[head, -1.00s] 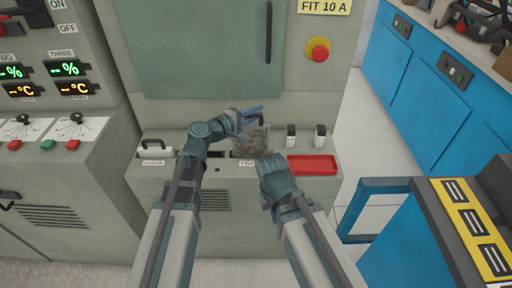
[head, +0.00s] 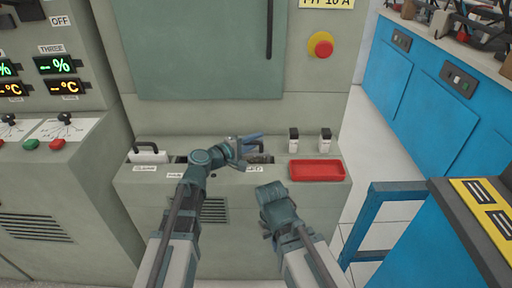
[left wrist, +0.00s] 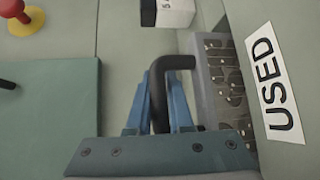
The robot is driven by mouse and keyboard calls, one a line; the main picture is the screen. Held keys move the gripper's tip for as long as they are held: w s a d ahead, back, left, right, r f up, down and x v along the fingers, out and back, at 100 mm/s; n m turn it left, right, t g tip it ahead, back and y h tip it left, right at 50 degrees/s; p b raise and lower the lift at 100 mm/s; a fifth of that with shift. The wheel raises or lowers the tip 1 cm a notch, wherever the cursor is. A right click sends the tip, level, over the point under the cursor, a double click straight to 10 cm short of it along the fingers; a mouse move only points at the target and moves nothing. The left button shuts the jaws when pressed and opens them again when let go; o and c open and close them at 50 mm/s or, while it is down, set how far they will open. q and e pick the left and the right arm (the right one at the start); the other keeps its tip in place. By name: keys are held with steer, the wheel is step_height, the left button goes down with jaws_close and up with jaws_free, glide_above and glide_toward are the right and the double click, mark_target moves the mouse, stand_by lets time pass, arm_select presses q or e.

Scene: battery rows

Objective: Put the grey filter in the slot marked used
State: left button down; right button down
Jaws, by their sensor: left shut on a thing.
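The grey filter (head: 260,158) has a black handle and a speckled face. My left gripper (head: 250,140) is shut on its handle, with blue fingers on both sides in the left wrist view (left wrist: 160,100). The filter's body (left wrist: 218,85) is low at the slot behind the label USED (left wrist: 270,83); how deep it sits is hidden. That label also shows in the head view (head: 253,168). My right gripper (head: 275,200) hangs in front of the panel, apart from the filter; its fingers are not clear.
A white filter with a black handle (head: 149,153) stands at the left by the label CLEAN (head: 144,168). An open dark slot lies between, partly behind my left arm. A blue frame (head: 375,210) stands further right.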

arm_select(q)
steer(key=shift+f, duration=0.15)
steer(key=shift+f, duration=0.25)
steer(key=c, duration=0.8)
jaws_free()
steer(key=shift+r, duration=0.1)
steer(key=shift+r, duration=0.3)
steer(key=p+v, duration=0.2)
steer(key=v, duration=1)
steer(key=shift+f, duration=0.2)
